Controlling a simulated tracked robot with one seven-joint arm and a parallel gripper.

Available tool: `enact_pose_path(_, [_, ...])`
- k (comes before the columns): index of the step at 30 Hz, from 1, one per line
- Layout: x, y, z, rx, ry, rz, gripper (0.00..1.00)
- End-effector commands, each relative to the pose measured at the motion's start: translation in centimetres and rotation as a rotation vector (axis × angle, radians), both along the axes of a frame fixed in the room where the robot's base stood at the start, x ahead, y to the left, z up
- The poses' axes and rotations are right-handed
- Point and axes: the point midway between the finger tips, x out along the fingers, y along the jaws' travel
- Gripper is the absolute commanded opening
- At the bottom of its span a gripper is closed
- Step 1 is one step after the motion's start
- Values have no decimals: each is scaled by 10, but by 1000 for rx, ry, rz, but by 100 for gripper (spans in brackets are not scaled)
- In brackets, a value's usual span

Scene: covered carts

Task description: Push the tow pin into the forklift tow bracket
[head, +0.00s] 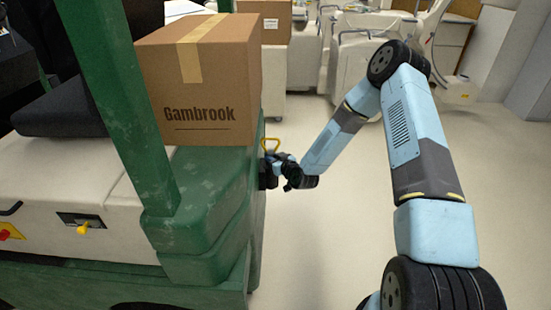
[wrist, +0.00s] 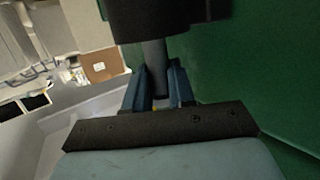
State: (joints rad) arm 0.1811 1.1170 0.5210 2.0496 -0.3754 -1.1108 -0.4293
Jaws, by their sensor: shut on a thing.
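The green forklift (head: 205,215) fills the left of the head view, with its dark tow bracket (head: 267,180) on its rear end. The tow pin's yellow loop handle (head: 270,141) stands up just above the bracket. My gripper (head: 274,158) is at the pin, below the loop. In the wrist view my gripper's blue fingers (wrist: 158,88) are shut on the grey shaft of the tow pin (wrist: 155,82). The shaft meets a dark block, seemingly the bracket (wrist: 155,20). How deep the pin sits is hidden.
A cardboard box (head: 205,85) marked Gambrook rests on the forklift, close to my gripper. Pale covered carts (head: 365,60) and another box (head: 270,20) stand behind. The floor (head: 330,230) right of the forklift is clear.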

Motion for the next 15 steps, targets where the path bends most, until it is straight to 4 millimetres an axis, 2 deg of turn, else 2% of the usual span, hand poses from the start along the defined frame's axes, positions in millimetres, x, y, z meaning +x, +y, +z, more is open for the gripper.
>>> enact_pose_path(15, [0, 0, -10, 1, -1, 0, 0])
